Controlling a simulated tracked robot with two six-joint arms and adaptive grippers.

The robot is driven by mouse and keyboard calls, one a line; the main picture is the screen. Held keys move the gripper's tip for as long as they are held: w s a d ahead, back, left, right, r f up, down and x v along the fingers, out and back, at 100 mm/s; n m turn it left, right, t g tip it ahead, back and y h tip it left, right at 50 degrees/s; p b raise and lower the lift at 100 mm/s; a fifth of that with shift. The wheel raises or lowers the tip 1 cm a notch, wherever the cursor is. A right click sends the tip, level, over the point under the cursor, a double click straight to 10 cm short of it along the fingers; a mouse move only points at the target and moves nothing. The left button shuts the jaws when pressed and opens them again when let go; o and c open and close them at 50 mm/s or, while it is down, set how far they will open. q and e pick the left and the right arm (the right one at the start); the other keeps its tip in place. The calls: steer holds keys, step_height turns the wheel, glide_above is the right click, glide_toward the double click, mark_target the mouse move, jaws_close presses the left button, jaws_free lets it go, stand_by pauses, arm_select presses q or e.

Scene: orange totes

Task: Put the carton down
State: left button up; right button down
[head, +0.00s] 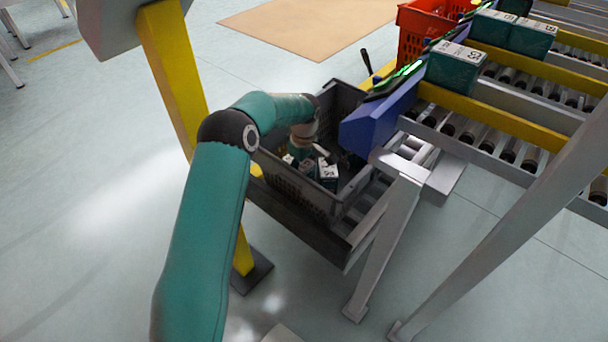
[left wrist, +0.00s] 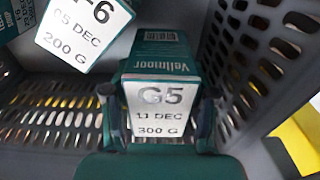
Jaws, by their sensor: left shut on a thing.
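A green and white carton marked "G5, 11 DEC, 300 G" (left wrist: 160,68) sits between the two dark fingers of my left gripper (left wrist: 157,105) in the left wrist view. The fingers are shut on its sides. The gripper is down inside a grey slatted crate (head: 290,190), which also fills the left wrist view (left wrist: 255,60). In the head view my left arm reaches over the crate's near side, and the gripper (head: 308,150) is partly hidden by the wrist. I cannot tell whether the carton touches the crate floor. My right gripper is not in view.
Green cartons (head: 328,172) show in the crate. A blue chute end (head: 368,128) overhangs its right side. Roller lanes hold more cartons (head: 455,66); a red crate (head: 425,28) stands behind.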

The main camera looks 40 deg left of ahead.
arm_select(q)
steer(key=shift+f, duration=0.35)
steer(key=shift+f, duration=0.15)
steer(key=shift+f+b, duration=0.35)
steer(key=shift+f, duration=0.15)
steer(key=o, duration=1.3)
steer(key=shift+o, duration=0.2)
steer(key=r+p, duration=0.1)
steer(key=r, duration=0.3)
steer(key=r+p, duration=0.2)
steer(key=r, duration=0.3)
steer(key=r+p, duration=0.1)
steer(key=r, duration=0.3)
steer(key=shift+d+r, duration=0.15)
steer(key=shift+d, duration=0.15)
steer(key=shift+p, duration=0.3)
